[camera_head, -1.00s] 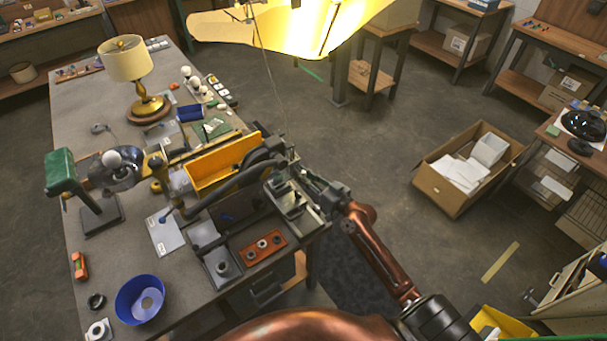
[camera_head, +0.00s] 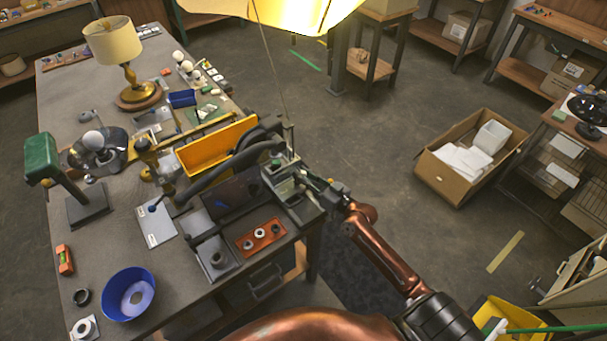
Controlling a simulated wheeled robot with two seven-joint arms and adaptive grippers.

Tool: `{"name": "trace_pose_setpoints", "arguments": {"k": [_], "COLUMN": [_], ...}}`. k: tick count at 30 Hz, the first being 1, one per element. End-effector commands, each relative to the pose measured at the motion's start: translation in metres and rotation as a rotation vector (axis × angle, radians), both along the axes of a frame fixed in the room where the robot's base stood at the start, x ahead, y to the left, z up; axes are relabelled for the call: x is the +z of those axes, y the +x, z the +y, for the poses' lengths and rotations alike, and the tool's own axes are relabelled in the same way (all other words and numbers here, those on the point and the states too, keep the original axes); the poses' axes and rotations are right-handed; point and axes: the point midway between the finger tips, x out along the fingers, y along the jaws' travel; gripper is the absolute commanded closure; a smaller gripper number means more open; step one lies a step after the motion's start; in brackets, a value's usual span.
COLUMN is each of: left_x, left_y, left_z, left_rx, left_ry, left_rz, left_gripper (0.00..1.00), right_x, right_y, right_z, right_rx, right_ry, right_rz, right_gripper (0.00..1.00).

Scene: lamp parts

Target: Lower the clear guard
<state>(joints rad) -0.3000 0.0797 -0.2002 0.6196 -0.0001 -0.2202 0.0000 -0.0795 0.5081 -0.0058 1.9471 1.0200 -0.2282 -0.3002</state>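My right gripper (camera_head: 308,180) reaches in from the lower right to a small grey station (camera_head: 296,204) at the bench's right edge. Its fingertips are beside the station's upper part, where a green spot shows. The fingers are small and dark against it, so I cannot tell whether they are open or shut, or touching it. I cannot make out a clear guard distinctly; any see-through panel at the station is too small to tell. My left gripper is not in view.
On the bench (camera_head: 120,245) are a yellow bin (camera_head: 215,150), a dark curved tube, a red-brown block (camera_head: 261,238), a blue bowl (camera_head: 128,294) and a lamp (camera_head: 113,42). A bright shade hangs above. Open floor separates the bench from a cardboard box (camera_head: 450,185).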

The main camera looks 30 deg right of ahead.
Motion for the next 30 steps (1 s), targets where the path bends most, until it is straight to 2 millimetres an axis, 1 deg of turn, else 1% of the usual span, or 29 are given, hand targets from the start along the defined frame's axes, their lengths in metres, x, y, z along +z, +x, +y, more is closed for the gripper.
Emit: {"name": "trace_pose_setpoints", "arguments": {"k": [1,8,15,18,20,23,30], "left_x": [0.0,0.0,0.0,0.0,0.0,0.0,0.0], "left_y": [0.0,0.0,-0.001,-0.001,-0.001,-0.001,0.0], "left_z": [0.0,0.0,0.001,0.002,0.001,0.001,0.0], "left_rx": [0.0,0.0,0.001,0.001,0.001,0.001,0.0], "left_ry": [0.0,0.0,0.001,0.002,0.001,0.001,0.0], "left_rz": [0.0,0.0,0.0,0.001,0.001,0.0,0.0], "left_gripper": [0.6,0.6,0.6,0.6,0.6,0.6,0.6], "right_x": [-0.006,-0.004,-0.003,-0.003,-0.004,-0.004,-0.004], "right_y": [-0.001,-0.001,-0.001,-0.005,-0.011,-0.028,-0.077], "right_z": [0.0,0.0,0.0,-0.001,-0.003,-0.007,-0.021], "right_rx": [0.0,0.0,0.001,0.0,0.0,0.001,0.002], "right_ry": [0.001,0.0,0.001,0.0,-0.002,-0.002,-0.005], "right_rz": [0.011,0.006,0.004,0.005,0.006,0.009,0.009], "right_gripper": [0.79,0.64,0.64,0.64,0.64,0.64,0.64]}}
